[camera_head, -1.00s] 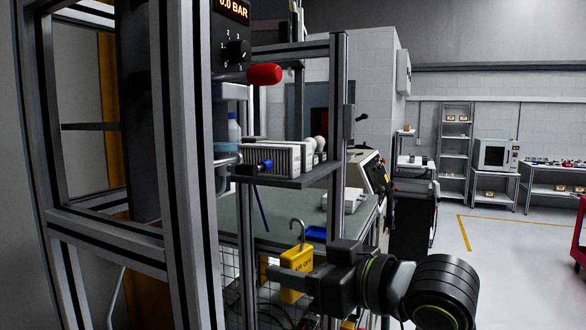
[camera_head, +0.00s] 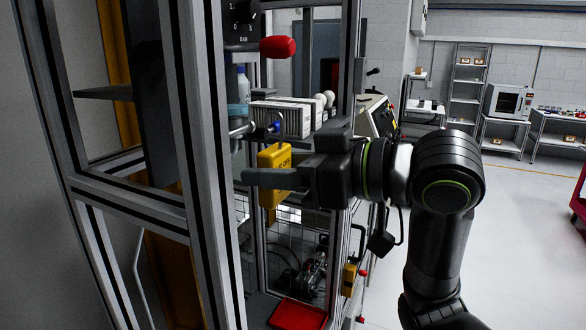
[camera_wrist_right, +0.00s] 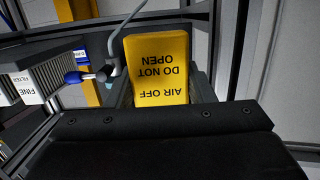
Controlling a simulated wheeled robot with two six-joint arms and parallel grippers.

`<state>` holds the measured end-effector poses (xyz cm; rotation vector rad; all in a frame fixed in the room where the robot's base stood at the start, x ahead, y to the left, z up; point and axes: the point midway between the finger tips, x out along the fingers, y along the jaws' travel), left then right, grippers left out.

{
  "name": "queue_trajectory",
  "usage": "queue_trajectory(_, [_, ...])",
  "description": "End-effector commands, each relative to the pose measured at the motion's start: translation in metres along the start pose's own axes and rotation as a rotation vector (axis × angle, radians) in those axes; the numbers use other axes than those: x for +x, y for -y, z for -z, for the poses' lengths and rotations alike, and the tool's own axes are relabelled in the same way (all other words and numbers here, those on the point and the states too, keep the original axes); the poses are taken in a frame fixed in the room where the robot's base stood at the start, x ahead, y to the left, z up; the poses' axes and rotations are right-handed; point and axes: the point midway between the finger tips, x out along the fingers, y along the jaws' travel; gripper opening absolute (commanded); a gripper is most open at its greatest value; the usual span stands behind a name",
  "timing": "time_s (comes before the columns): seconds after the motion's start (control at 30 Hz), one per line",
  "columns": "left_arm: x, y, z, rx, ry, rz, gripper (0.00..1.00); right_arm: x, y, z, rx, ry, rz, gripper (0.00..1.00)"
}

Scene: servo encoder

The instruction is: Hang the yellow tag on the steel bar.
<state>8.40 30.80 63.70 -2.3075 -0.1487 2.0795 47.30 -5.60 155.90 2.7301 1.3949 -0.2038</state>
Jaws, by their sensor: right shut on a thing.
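The yellow tag (camera_head: 270,185) is held by my right gripper (camera_head: 285,163), shut on its body beside the metal frame. Its grey hook rises from the top, close to a short steel bar (camera_head: 240,131) and a blue-ended fitting below the shelf units. I cannot tell whether the hook touches the bar. In the right wrist view the tag (camera_wrist_right: 158,70) shows black lettering, upside down, and its hook (camera_wrist_right: 120,40) curves up near the blue fitting (camera_wrist_right: 78,78) with a dark metal tip. My left gripper is not in view.
Upright metal posts (camera_head: 190,150) stand close left of my gripper. A red-handled lever (camera_head: 277,47) sticks out above. White filter blocks (camera_head: 295,117) sit on the shelf behind. A red tray (camera_head: 297,314) lies low down. Open floor (camera_head: 510,240) is on the right.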

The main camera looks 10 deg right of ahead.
Motion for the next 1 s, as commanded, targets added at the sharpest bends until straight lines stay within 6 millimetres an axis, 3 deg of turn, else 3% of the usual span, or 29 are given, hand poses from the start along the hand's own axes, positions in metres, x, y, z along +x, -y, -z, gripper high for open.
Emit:
queue_trajectory(0.7, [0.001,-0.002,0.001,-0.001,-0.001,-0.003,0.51,0.056,0.001,0.007,0.002,0.002,0.001,0.26])
queue_trajectory(1.0, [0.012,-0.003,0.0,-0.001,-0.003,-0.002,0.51,0.057,0.0,-0.006,0.0,0.002,0.0,0.26])
